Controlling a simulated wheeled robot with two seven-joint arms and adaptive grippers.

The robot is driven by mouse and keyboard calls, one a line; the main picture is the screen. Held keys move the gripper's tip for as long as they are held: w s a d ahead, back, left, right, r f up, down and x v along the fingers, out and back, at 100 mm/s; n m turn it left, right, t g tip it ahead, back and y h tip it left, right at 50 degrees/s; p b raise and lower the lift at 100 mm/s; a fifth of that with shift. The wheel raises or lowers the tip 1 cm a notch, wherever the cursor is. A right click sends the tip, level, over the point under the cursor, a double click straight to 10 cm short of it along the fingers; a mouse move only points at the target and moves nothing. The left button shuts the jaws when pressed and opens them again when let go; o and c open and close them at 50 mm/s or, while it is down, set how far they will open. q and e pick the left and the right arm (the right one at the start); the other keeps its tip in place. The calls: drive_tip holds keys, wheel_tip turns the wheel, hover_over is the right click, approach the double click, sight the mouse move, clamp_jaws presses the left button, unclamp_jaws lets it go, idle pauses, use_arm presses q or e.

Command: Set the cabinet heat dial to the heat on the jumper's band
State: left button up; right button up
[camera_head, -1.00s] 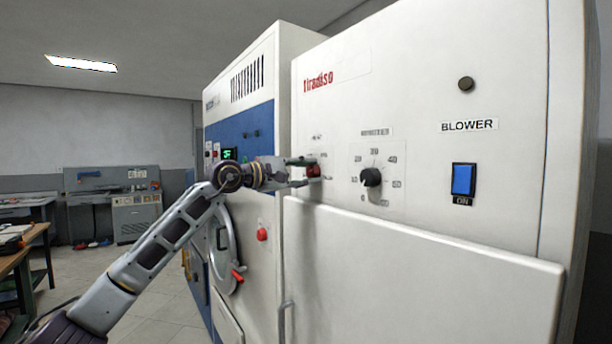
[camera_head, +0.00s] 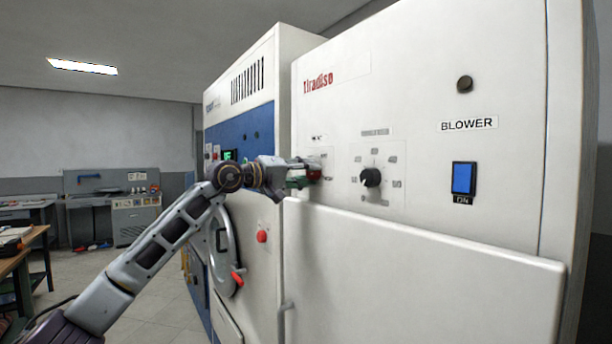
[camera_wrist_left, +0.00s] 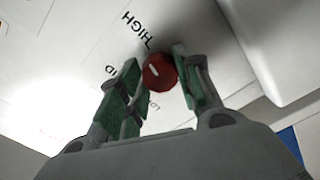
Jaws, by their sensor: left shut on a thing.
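A red dial (camera_head: 316,172) with a white pointer mark sits on the white cabinet front. In the left wrist view the red dial (camera_wrist_left: 159,71) is between the green-padded fingers, with its mark toward the picture's left. The label HIGH is readable beside it; two other labels are partly hidden, one ending in D, one starting with LO. My left gripper (camera_head: 304,172) is shut on the red dial, its fingers at either side; it also shows in the left wrist view (camera_wrist_left: 157,84). The jumper and its band are not in view. My right gripper is not in view.
A black dial (camera_head: 371,177) with a numbered scale is just right of the red dial. Farther right is a blue switch (camera_head: 464,179) under the BLOWER label (camera_head: 469,124). A white panel (camera_head: 420,270) juts out below. A blue and white machine (camera_head: 262,120) stands left.

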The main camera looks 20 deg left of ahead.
use_arm(q)
drive_tip(key=shift+f+m, duration=0.15)
drive_tip(key=shift+m, duration=0.35)
drive_tip(key=o, duration=1.1)
drive_tip(key=shift+c, duration=0.2)
drive_tip(key=shift+a, duration=0.1)
drive_tip(key=v, duration=1.1)
drive_tip(key=shift+s+a, duration=0.25)
drive_tip(key=shift+s, duration=0.1)
drive_tip(key=shift+n, duration=0.3)
